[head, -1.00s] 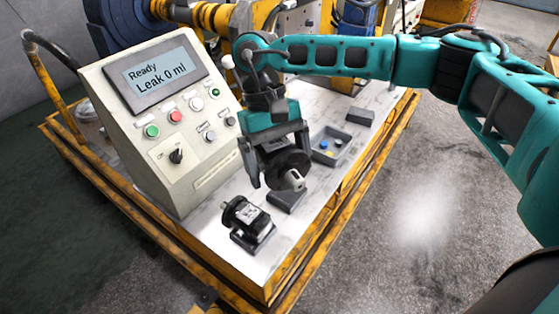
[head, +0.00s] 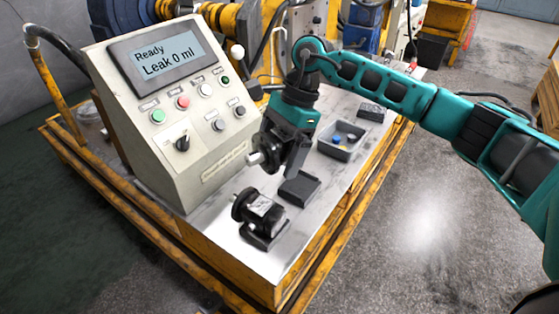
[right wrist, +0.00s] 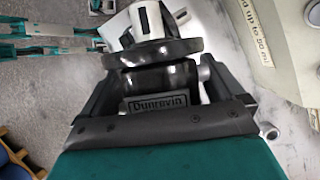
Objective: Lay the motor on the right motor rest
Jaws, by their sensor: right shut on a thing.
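My right gripper (head: 281,158) is shut on a dark motor (head: 267,149) with a round flange and a pale shaft that points left in the head view. In the right wrist view the same motor (right wrist: 160,80) sits between the two fingers, with a "Dunrovin" plate on its body. The motor is held in the air beside the control console, up and left of the right motor rest (head: 299,189). That rest is a dark, low block and is empty. A second black motor (head: 262,207) lies on the left motor rest (head: 264,236). My left gripper is not in view.
The control console (head: 170,110) reads "Ready, Leak 0 ml" and stands close left of the held motor. A grey tray (head: 343,140) with small blue and pale parts and a dark block (head: 372,111) are farther back on the pale bench top (head: 225,235).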

